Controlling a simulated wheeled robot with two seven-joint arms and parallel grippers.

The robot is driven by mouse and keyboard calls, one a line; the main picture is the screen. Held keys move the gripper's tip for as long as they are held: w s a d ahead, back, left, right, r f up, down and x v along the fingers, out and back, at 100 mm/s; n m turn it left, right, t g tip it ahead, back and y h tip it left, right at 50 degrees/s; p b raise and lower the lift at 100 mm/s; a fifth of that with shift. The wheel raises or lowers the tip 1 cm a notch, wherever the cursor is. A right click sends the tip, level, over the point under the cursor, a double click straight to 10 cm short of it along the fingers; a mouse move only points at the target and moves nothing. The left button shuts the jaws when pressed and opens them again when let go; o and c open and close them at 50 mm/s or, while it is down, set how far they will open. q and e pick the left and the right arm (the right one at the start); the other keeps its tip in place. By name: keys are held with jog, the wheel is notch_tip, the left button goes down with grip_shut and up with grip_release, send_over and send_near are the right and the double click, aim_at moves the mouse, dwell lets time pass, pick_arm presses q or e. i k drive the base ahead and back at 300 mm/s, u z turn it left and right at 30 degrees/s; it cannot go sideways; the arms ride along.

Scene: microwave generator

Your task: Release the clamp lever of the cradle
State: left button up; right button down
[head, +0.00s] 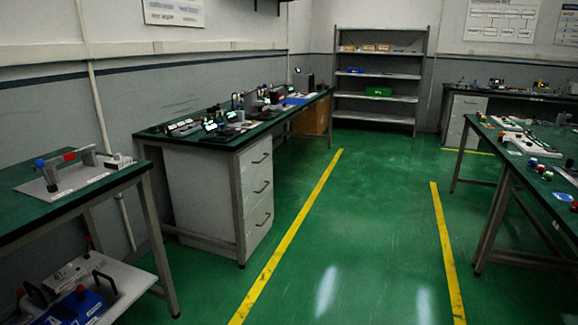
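Neither of my grippers is in view. A grey-white fixture (72,180) stands on the green-topped bench at the left. It has a flat plate, upright brackets, a red bar-like part (80,153) and a blue knob (40,163). It may be the cradle with its clamp lever, but it is too small to tell for sure. A white tray or plate (128,275) on the shelf below carries a blue block (82,306) and black handles. I cannot tell whether a clamp lever is among these.
A long bench (225,140) with drawers and small devices runs along the left wall. A shelf rack (376,97) stands at the back. Another bench (510,170) stands at the right. The green floor (350,235) between the yellow lines is clear.

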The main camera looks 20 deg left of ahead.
aim_at(39, 164)
jog(key=u, duration=0.8)
jog(key=i, duration=1.6)
jog(key=u, duration=1.35)
